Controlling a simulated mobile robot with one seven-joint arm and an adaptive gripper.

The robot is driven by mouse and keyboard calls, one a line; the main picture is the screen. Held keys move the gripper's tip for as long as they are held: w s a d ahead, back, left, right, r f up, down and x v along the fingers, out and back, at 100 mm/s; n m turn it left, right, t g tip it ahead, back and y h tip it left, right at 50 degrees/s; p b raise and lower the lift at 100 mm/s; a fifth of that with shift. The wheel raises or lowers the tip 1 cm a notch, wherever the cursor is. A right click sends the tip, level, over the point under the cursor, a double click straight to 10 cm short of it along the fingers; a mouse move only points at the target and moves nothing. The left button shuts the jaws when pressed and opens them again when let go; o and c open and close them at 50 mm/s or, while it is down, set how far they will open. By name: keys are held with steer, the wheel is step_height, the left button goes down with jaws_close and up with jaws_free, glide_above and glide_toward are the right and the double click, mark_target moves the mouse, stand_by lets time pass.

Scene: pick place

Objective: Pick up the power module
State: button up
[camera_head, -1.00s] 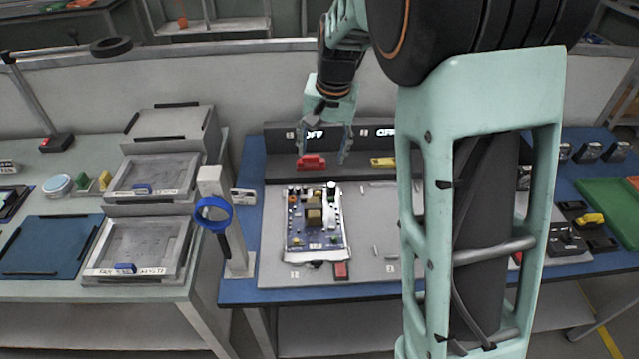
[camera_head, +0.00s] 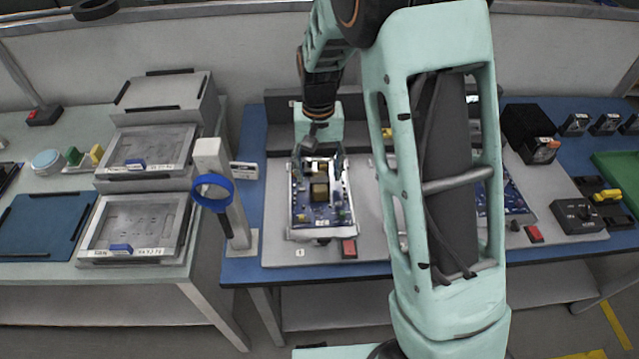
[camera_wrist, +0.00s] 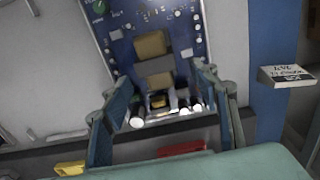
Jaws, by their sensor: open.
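The power module appears to be the blue circuit board (camera_head: 302,211) with tan blocks and small parts on it. It lies on the grey plate on the blue table, left of my arm. My gripper (camera_head: 318,166) is over its far end, fingers pointing down and spread. In the wrist view the board (camera_wrist: 185,22) fills the upper middle. There, the open gripper (camera_wrist: 163,78) has one finger on each side of the board's near end, with nothing clamped. I cannot tell whether the fingers touch the board.
A blue-ringed magnifier (camera_head: 213,192) on a post stands left of the board. Another blue board (camera_head: 517,204) is partly hidden behind my arm. A black box (camera_head: 527,132) stands at right. Grey trays (camera_head: 187,225) stand on the left table.

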steer(key=shift+f, duration=1.4)
jaws_close()
steer(key=shift+r, duration=0.1)
